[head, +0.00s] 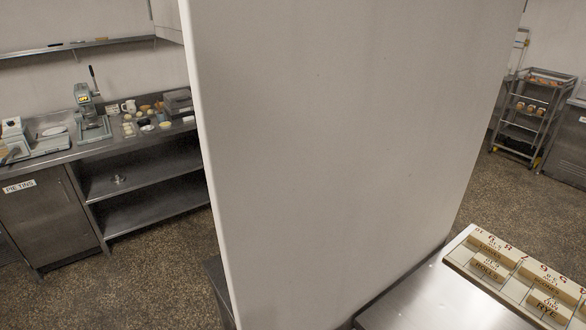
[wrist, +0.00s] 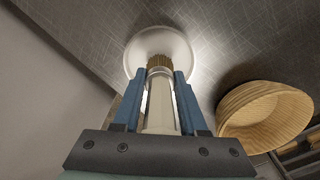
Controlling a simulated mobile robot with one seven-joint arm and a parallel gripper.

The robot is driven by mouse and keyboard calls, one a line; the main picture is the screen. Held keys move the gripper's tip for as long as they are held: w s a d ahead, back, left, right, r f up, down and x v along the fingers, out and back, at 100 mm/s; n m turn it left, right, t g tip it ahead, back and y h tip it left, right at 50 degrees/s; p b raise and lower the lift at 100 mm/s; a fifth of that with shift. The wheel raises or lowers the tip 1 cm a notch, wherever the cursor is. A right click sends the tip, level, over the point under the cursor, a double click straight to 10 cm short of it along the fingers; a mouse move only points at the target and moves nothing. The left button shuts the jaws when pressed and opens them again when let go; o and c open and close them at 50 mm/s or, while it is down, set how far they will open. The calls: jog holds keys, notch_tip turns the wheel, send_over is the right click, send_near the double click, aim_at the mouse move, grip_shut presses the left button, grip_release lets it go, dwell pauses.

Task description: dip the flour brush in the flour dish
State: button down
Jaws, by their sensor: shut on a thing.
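In the wrist view my gripper (wrist: 158,84) has its two blue fingers shut on the flour brush (wrist: 160,108). The brush has a pale handle, a metal-looking band and brown bristles pointing away from the gripper. The round white flour dish (wrist: 160,36) lies beyond the bristles on a grey metal surface. The bristle tips overlap the dish in the picture; I cannot tell whether they touch it or hang above it. The brush and fingers hide the near part of the dish. The head view does not show my gripper, the brush or this dish.
In the head view a large pale panel (head: 340,150) blocks the middle. A board with lettered blocks (head: 490,262) lies at the lower right, and a wheeled rack (head: 530,115) stands behind.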

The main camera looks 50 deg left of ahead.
jog(key=shift+f, duration=0.6)
dwell(1.7)
jog(key=shift+r, duration=0.1)
notch_tip(320, 180, up, 7)
jog(key=p, duration=0.7)
dwell(1.1)
